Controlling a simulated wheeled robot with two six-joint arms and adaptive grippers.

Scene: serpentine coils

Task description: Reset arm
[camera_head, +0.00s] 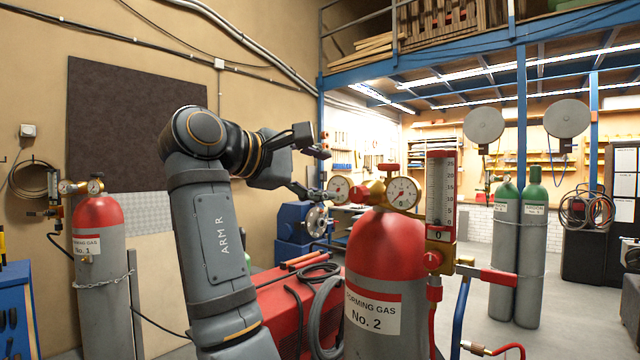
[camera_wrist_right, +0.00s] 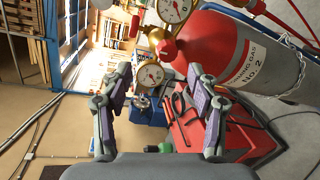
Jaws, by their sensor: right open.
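My right arm, marked "ARM R", rises in the middle left of the head view and bends to the right. Its gripper (camera_head: 318,172) is open with nothing between the fingers, just left of the gauges on the No. 2 cylinder. In the right wrist view the two fingers of the right gripper (camera_wrist_right: 160,95) stand wide apart. The red-topped forming gas cylinder No. 2 (camera_head: 385,265) stands close by, with two dial gauges (camera_head: 403,193), a red knob and a flowmeter (camera_head: 439,190). It also shows in the right wrist view (camera_wrist_right: 215,50). My left gripper is not in view.
Cylinder No. 1 (camera_head: 97,240) stands chained at the left. A red case (camera_head: 285,300) with hoses sits behind cylinder No. 2. A red-handled valve with a blue pipe (camera_head: 462,310) juts out at the right. Green-topped cylinders (camera_head: 530,250) stand farther back.

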